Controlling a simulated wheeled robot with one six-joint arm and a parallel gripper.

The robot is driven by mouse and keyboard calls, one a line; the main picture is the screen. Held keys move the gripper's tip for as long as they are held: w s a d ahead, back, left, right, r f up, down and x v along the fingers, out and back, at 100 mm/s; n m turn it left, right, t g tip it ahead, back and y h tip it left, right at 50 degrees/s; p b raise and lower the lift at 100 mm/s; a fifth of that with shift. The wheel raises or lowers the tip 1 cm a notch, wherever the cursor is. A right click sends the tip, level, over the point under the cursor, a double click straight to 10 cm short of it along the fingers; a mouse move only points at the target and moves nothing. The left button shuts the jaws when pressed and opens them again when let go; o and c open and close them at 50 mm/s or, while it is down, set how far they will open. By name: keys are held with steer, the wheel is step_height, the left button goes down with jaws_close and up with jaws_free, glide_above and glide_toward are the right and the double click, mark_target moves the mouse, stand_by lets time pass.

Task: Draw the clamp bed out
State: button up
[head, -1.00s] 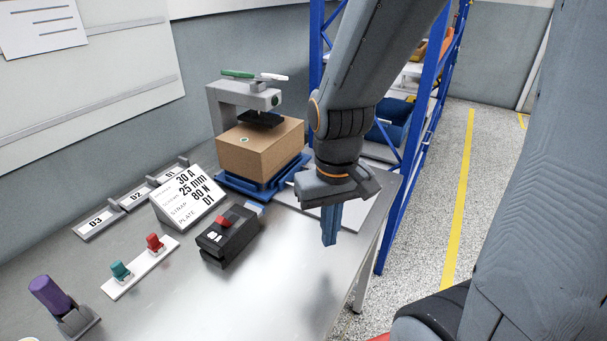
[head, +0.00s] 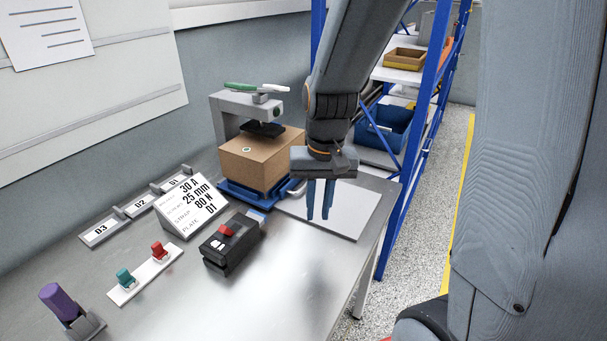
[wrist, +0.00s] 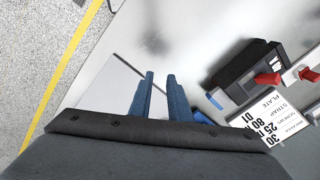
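The clamp bed (head: 243,196) is a blue sled under the clamp press (head: 226,117) at the back of the bench. A brown cardboard box (head: 258,163) sits on it, beneath the dark press pad. A blue handle-like part (head: 294,188) shows at the bed's right side, partly hidden by my gripper. My gripper (head: 318,216) points down, just right of the bed, above a pale plate. Its two blue fingers are a little apart with nothing between them. In the wrist view, my gripper (wrist: 159,76) shows the same gap, and the bed is mostly hidden.
A black breaker box with a red switch (head: 230,240) stands in front of the bed. A label stand (head: 190,205) is left of it. The pale plate (head: 345,215) lies flat and empty. A blue rack (head: 405,170) stands beyond the bench's right edge.

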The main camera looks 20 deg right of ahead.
steer(key=w+d+r+m+t+y+p, duration=0.1)
steer(key=w+d+m+p, duration=0.15)
steer(key=w, duration=0.65)
steer(key=w+d+r+m+p, duration=0.2)
steer(key=w+m, duration=0.2)
steer(key=w, duration=0.5)
steer(key=shift+m, duration=0.25)
steer(key=shift+w+a+f+p, duration=0.15)
steer(key=shift+f+p, duration=0.15)
steer(key=shift+f, duration=1.1)
steer(key=shift+w+f+p, duration=0.15)
steer(key=shift+f+p, duration=0.2)
steer(key=shift+f, duration=1)
steer(key=shift+w+a+f+p, duration=0.15)
steer(key=shift+f+p, duration=0.15)
steer(key=shift+f, duration=1.1)
jaws_close()
